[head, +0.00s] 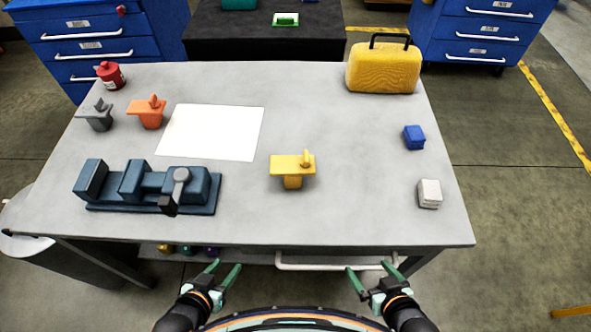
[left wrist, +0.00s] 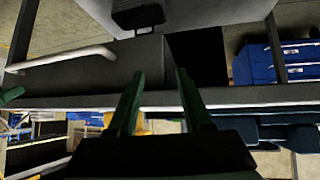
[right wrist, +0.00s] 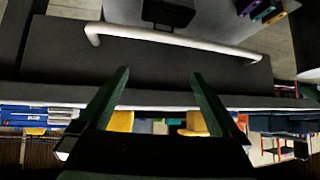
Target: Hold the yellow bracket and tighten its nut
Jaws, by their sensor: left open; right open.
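The yellow bracket (head: 293,180) stands on the table, right of centre, in the head view. It has a flat top plate on a short stem. A small yellow upright piece (head: 307,158) sits at the plate's right end; I cannot tell whether it is the nut. My left gripper (head: 227,266) is open and empty in front of the table's front edge, left of the bracket. My right gripper (head: 367,268) is open and empty in front of the same edge, right of the bracket. Both wrist views show open green fingers of the left (left wrist: 158,75) and right (right wrist: 158,74) grippers with nothing between them.
Free room surrounds the yellow bracket.

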